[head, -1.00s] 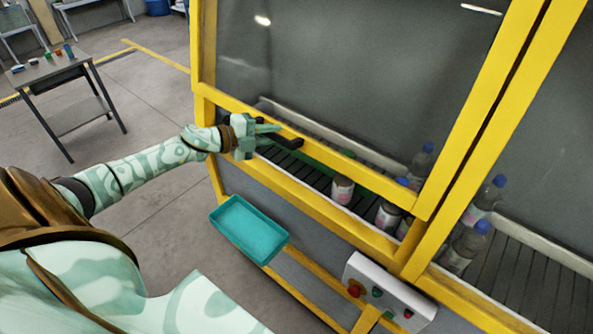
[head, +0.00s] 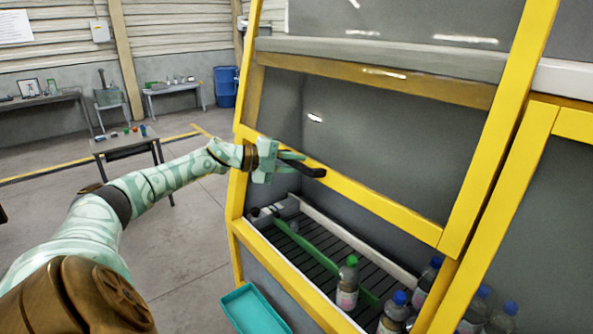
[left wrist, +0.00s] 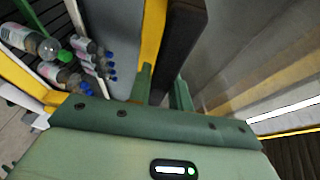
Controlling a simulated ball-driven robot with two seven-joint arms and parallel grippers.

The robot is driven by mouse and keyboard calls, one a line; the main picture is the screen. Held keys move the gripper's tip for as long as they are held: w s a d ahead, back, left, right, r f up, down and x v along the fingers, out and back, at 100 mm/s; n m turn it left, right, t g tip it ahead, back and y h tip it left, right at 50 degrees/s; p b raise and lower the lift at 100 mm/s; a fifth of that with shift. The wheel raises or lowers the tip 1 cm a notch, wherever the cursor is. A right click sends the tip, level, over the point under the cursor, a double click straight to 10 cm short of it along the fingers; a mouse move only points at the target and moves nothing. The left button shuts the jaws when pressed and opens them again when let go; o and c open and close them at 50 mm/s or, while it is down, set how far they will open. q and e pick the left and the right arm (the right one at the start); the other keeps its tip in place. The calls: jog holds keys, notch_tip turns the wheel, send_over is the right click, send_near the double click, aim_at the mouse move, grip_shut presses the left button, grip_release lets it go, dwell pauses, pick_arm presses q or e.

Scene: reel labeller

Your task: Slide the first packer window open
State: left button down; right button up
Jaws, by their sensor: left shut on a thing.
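The first packer window (head: 385,150) is a dark pane in a yellow frame. Its yellow bottom rail (head: 390,210) stands well above the machine's lower yellow sill, leaving an open gap. A black handle (head: 313,172) sits on the rail toward its left end. My left gripper (head: 291,163) is shut on this handle. In the left wrist view the dark handle (left wrist: 180,45) runs up from between the green fingertips (left wrist: 163,85). My right gripper is not in view.
Inside the gap a dark slatted conveyor (head: 325,262) carries bottles, including a green-capped one (head: 347,285) and a blue-capped one (head: 394,312). A teal tray (head: 254,308) hangs at the front below the sill. A small table (head: 126,146) stands back left on open floor.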

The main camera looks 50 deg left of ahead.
pick_arm(q)
jog(key=shift+r, duration=0.1)
jog(key=c, duration=1.3)
grip_release()
jog(key=shift+s+a+f+b, duration=0.2)
jog(key=shift+s+a+b, duration=0.15)
jog(key=shift+s, duration=0.15)
jog(key=v, duration=0.3)
jog(key=shift+d+r, duration=0.1)
jog(key=shift+s+a+r+p, duration=0.25)
jog(key=shift+s+p, duration=0.2)
jog(key=shift+p, duration=0.25)
jog(key=shift+p+v, duration=3.45)
jog(key=shift+v, duration=2.1)
